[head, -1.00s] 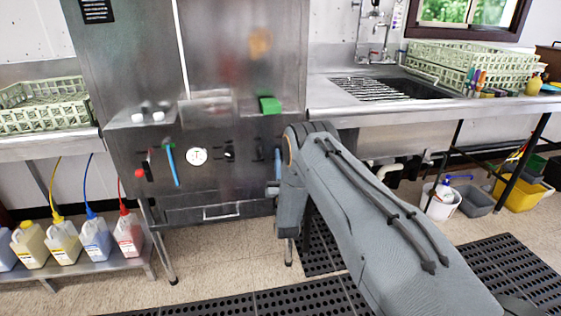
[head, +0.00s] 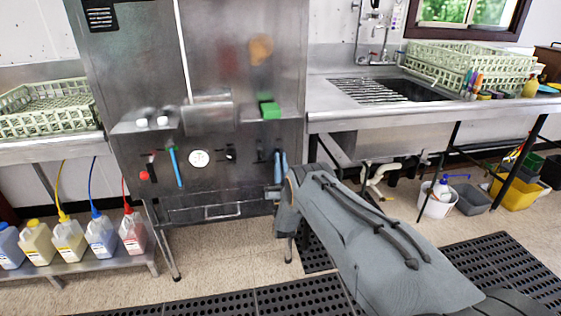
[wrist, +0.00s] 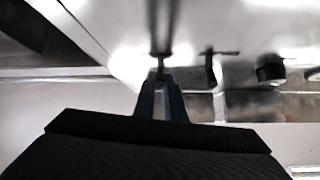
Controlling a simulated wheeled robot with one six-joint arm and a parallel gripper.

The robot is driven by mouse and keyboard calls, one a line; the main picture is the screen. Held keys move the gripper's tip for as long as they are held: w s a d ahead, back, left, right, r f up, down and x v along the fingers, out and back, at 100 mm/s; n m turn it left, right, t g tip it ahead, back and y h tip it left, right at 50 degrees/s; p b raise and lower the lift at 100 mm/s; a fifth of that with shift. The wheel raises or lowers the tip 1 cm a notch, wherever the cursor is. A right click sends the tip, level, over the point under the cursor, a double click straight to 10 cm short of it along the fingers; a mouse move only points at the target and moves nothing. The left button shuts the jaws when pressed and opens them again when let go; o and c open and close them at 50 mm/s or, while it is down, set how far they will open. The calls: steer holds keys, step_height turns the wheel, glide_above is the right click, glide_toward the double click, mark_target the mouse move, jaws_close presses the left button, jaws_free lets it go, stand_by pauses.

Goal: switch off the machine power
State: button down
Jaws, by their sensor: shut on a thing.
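The machine (head: 215,60) is a tall steel cabinet with a row of controls on its lower front panel. My gripper (head: 279,157) is at the right end of that panel, its blue fingers pointing up. In the wrist view the fingers (wrist: 160,92) are close together on a thin dark handle (wrist: 160,45) at the panel. The fingers hide part of the handle, and no label on it is readable. A small dark lever (wrist: 210,66) and a black knob (wrist: 270,70) are to the right of the fingers there, apart from them.
Other panel controls are a red knob (head: 144,176), a blue lever (head: 175,166) and a white dial (head: 199,158). A green block (head: 269,109) is on the ledge above my gripper. The sink counter (head: 335,118) is to the right, bottles (head: 70,240) at lower left.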

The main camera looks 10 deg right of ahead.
steer(key=c, duration=1.8)
jaws_free()
steer(key=p+v, duration=0.2)
steer(key=v, duration=0.5)
steer(key=shift+s+f+p, duration=0.25)
steer(key=shift+f+p, duration=0.05)
steer(key=shift+p, duration=0.1)
